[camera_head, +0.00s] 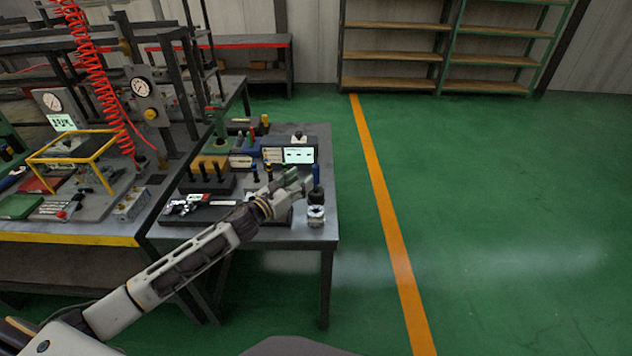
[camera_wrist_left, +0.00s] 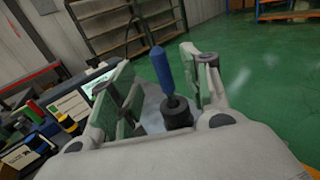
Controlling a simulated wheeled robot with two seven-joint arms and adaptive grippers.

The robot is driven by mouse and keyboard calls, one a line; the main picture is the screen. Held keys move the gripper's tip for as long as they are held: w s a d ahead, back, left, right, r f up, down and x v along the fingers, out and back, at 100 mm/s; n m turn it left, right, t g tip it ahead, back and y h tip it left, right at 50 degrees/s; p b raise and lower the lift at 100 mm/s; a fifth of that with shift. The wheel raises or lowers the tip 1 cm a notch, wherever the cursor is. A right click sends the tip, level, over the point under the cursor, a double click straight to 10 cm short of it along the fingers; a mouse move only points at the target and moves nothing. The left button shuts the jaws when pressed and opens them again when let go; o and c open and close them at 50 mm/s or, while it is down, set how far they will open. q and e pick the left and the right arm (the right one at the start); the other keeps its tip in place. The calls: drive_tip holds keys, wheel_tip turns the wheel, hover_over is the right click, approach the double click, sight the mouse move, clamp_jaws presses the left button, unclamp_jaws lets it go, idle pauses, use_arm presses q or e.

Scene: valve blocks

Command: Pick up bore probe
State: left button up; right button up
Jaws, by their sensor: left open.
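The bore probe (camera_head: 316,174), which I take to be the upright blue-handled tool, stands at the right edge of the small table (camera_head: 325,143). Its blue handle (camera_wrist_left: 161,70) rises from a dark round base in the left wrist view. My left gripper (camera_head: 305,183) is open, coming from the left beside the handle. In the left wrist view, the open fingers (camera_wrist_left: 165,85) stand to either side of the handle, with a gap on both sides. I cannot tell how deep the handle sits between them. My right gripper is in neither view.
A round metal piece (camera_head: 316,215) stands at the table's right edge below the probe. A dark tray (camera_head: 205,210) with metal parts, a lit display (camera_head: 299,155) and several coloured-handled tools crowd the table to the left. Green floor (camera_head: 480,200) is free to the right.

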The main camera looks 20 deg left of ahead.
sight(314, 170)
use_arm(q)
drive_tip(key=x, duration=0.3)
drive_tip(key=shift+w+d, duration=0.1)
drive_tip(key=shift+w, duration=0.15)
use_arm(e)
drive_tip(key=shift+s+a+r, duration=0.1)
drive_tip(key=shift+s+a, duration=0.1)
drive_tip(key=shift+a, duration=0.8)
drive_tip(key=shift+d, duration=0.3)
use_arm(q)
drive_tip(key=shift+w+d, duration=0.1)
drive_tip(key=shift+w, duration=0.15)
drive_tip(key=shift+p+x, duration=0.55)
drive_tip(key=shift+x, duration=1.85)
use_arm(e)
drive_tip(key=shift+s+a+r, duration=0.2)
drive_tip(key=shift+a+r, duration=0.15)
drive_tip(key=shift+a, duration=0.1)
